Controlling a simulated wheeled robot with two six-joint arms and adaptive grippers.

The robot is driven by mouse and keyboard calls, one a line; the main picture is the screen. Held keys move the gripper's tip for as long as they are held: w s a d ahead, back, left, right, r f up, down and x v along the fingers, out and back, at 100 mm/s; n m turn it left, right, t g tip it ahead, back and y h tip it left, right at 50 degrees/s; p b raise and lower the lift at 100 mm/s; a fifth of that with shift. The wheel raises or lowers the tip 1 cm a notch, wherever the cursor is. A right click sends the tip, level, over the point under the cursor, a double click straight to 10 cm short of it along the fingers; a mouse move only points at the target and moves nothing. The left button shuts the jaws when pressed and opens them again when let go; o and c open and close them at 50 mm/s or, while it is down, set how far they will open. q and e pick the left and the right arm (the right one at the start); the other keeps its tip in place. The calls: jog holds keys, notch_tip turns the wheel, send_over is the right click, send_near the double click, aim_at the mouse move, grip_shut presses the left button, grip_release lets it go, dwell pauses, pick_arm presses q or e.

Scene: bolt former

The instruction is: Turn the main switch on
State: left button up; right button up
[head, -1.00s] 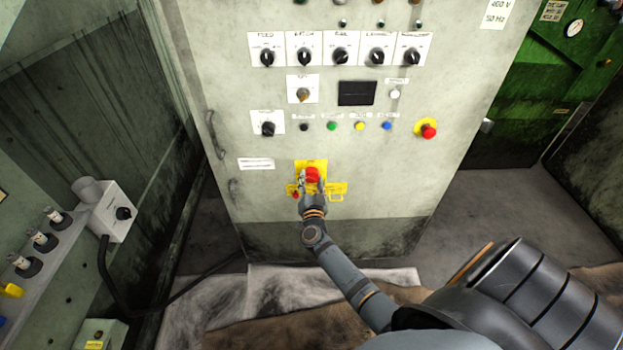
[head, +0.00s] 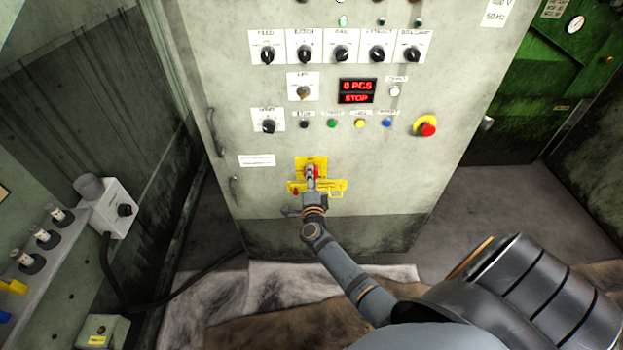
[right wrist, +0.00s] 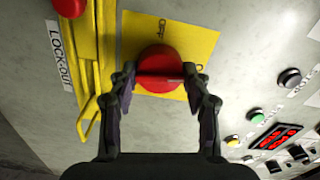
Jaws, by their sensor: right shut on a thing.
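The main switch is a red rotary knob on a yellow plate (head: 303,163), low on the front of the grey cabinet. In the right wrist view the red knob (right wrist: 160,68) sits between my fingers, with a thin bar across it, and "OFF" is lettered on the yellow plate (right wrist: 196,42). My right gripper (head: 311,178) is at the switch and shut on the knob; it also shows in the right wrist view (right wrist: 165,82). The knob is partly hidden by the gripper in the head view. My left gripper is not in view.
A yellow lockout bar (right wrist: 90,105) and a small red part (right wrist: 69,7) are beside the switch. Above are a lit display (head: 357,91) reading "0 PCS STOP", selector knobs, coloured buttons and a red emergency stop (head: 428,129). A grey side box (head: 112,209) is at left.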

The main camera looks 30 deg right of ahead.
jog(key=shift+m, duration=1)
jog(key=o, duration=1.2)
jog(key=shift+c, duration=0.2)
jog(key=v, duration=1.2)
jog(key=shift+s+d, duration=0.1)
